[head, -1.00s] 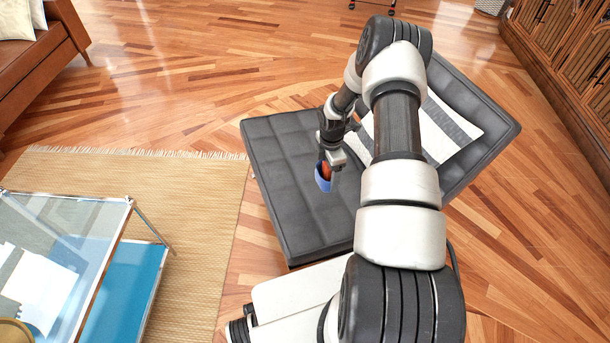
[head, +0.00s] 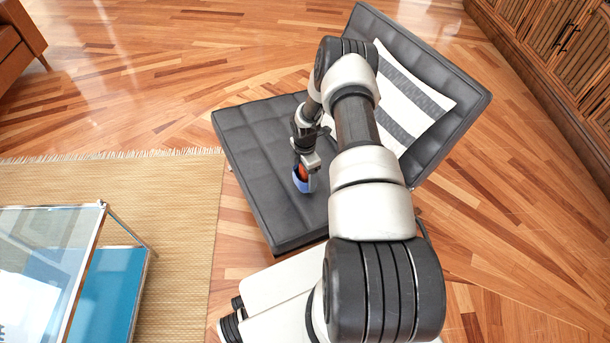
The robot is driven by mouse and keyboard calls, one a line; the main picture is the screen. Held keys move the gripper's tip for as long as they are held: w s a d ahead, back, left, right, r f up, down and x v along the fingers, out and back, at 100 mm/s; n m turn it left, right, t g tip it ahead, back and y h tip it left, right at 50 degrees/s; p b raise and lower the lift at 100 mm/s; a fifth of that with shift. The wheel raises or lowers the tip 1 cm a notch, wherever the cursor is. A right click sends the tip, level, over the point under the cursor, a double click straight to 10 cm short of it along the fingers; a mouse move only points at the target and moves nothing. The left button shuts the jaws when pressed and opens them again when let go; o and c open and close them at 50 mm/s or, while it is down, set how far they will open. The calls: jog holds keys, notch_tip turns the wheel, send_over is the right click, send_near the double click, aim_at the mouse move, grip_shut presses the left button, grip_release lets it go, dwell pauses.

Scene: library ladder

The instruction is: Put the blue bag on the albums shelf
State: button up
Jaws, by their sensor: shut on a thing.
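The blue bag (head: 301,184) is small, with something orange-red showing at its top. It is at my gripper (head: 308,170), over the seat of the dark grey chair (head: 255,170). My gripper points down and is shut on the bag. I cannot tell whether the bag's underside touches the seat or hangs just above it. The albums shelf cannot be made out in this view.
A striped cushion (head: 405,100) leans on the chair's backrest. A glass table with a blue lower shelf (head: 112,290) stands at the lower left on a woven rug (head: 180,215). A wooden cabinet (head: 560,45) lines the upper right. Wooden floor is clear behind the chair.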

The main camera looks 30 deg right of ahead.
jog(key=shift+f, duration=0.2)
jog(key=o, duration=1.1)
